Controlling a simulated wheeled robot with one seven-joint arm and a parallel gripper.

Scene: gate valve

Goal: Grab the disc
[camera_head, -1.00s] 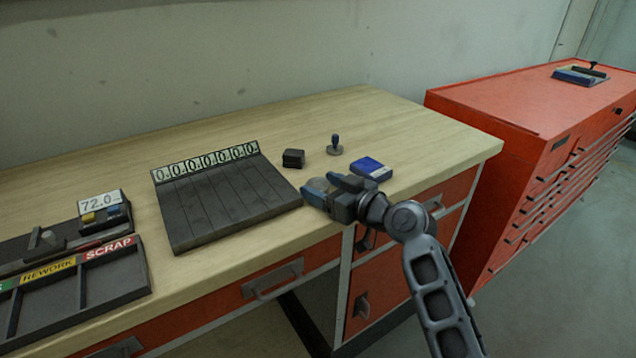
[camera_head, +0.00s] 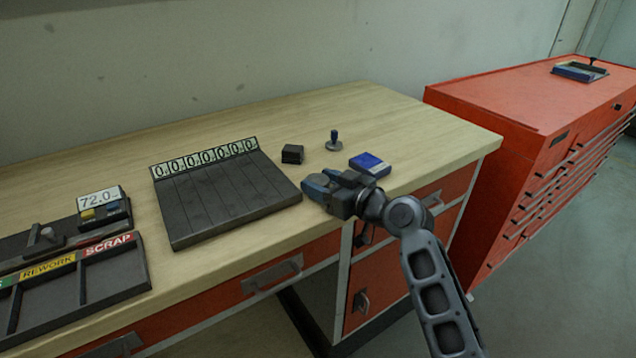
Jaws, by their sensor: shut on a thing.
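My gripper (camera_head: 320,184), with blue-grey fingers, is low at the front edge of the wooden bench, just right of the dark slotted board. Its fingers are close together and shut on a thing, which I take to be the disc. The disc itself is hidden between and behind the fingers, so its outline and tilt cannot be made out.
The dark slotted board (camera_head: 225,200) with a row of number cards lies left of my gripper. A blue box (camera_head: 369,164), a small black block (camera_head: 292,154) and a knobbed stamp-like piece (camera_head: 334,142) stand nearby. A sorting tray (camera_head: 115,275) and gauge (camera_head: 103,208) are further left.

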